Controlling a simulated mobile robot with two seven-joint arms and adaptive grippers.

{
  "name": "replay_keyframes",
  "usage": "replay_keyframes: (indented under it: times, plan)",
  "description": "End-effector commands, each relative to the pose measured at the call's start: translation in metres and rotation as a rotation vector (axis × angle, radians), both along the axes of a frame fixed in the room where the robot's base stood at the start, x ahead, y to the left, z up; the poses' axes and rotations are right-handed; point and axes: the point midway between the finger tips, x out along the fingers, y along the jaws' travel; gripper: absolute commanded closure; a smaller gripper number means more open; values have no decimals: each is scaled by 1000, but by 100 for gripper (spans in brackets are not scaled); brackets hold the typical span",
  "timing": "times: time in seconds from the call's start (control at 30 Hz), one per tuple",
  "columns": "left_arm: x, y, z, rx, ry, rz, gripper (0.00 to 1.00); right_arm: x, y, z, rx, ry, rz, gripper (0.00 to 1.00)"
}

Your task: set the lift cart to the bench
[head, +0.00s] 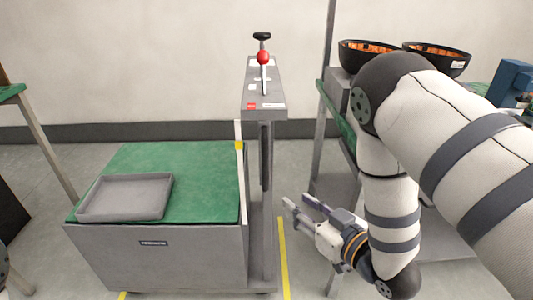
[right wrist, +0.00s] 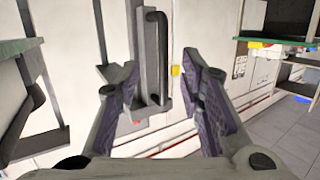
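The lift cart (head: 165,255) is a grey box with a green top (head: 200,165). A grey post (head: 260,190) rises on its right side, with a red-knobbed lever (head: 264,58) and a black T-handle (head: 262,36) on its head. A pale upright strip with a yellow mark (head: 239,145) stands beside the post. My right gripper (head: 297,201) is open and empty, to the right of the post and apart from it. In the right wrist view, its spread fingers (right wrist: 162,85) frame a grey part with a black bar (right wrist: 158,60). My left gripper is out of view.
A shallow grey tray (head: 125,197) lies on the cart's green top. A green-topped bench (head: 12,91) shows at the left edge. Another green-edged bench (head: 335,112) at right carries two dark bowls (head: 437,58). Yellow floor tape (head: 283,260) runs right of the cart.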

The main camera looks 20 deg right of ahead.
Motion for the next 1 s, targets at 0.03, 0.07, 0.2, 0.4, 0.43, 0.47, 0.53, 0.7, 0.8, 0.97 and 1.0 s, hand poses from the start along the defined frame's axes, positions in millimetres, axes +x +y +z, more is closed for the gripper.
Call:
replay_keyframes:
  times: [0.03, 0.07, 0.2, 0.4, 0.43, 0.47, 0.53, 0.7, 0.8, 0.97, 1.0]
  plan:
    - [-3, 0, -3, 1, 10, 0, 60, 9, 3, 18, 15, -79, 22, 65]
    - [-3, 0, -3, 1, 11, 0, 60, 13, 4, 29, 23, -120, 34, 65]
    - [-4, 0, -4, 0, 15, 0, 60, 27, 10, 47, 37, -187, 54, 65]
    - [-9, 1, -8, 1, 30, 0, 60, 74, 25, 45, 36, -184, 53, 65]
    - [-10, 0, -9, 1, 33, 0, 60, 81, 27, 45, 36, -184, 52, 65]
    - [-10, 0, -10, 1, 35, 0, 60, 88, 30, 45, 37, -183, 51, 65]
    - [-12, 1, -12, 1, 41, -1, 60, 103, 34, 44, 36, -182, 51, 65]
    - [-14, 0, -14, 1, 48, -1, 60, 126, 41, 45, 37, -181, 48, 65]
    - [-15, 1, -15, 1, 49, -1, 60, 131, 42, 45, 36, -180, 48, 65]
    - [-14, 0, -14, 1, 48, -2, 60, 131, 42, 46, 37, -180, 48, 65]
    - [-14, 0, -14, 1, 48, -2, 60, 131, 42, 46, 37, -180, 48, 65]
